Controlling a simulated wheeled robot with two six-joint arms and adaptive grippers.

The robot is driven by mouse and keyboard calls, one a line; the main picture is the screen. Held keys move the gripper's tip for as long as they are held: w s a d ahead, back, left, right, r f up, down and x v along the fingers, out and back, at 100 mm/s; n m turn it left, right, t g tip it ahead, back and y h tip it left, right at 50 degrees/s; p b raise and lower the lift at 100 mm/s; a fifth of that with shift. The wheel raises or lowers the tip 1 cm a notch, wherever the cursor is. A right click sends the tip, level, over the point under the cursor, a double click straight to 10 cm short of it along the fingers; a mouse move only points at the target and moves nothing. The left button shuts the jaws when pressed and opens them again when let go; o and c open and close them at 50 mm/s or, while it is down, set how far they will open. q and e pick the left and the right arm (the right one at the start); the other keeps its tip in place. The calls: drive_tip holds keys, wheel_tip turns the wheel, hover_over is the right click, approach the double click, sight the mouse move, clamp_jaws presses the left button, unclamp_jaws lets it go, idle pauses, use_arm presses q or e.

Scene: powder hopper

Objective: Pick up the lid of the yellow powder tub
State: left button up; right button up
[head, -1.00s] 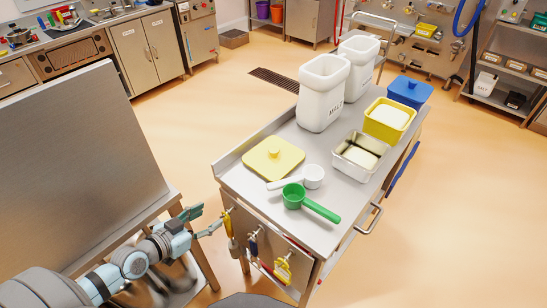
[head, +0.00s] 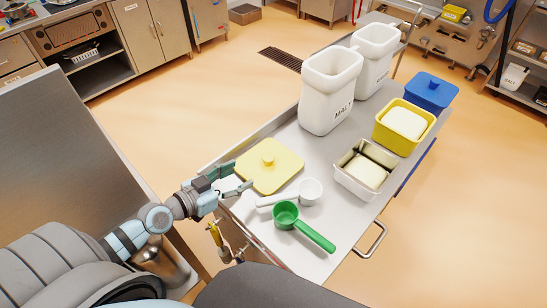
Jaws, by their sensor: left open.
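The yellow lid (head: 283,174) lies flat on the metal cart top, with a round knob (head: 267,159) at its middle. The yellow tub (head: 379,134) stands uncovered at the right of the cart, with white powder (head: 404,123) in it. My left gripper (head: 246,179) is open and empty at the lid's left corner, its fingers pointing toward the lid. I cannot tell whether a fingertip touches the lid. My right gripper is not in view.
A white scoop (head: 309,191) and a green scoop (head: 287,215) lie in front of the lid.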

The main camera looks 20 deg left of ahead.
use_arm(q)
approach(265, 159)
drive_tip(key=shift+w+d+f, duration=0.35)
drive_tip(key=shift+w+d, duration=0.05)
drive_tip(key=shift+w, duration=0.2)
drive_tip(key=shift+w+d+f, duration=0.3)
drive_tip(key=shift+w+d, duration=0.1)
drive_tip(key=shift+w, duration=0.2)
drive_tip(key=x, duration=0.7)
drive_tip(key=shift+w+a, duration=0.2)
drive_tip(key=shift+a, duration=0.15)
drive_tip(key=shift+r, duration=0.1)
clamp_jaws()
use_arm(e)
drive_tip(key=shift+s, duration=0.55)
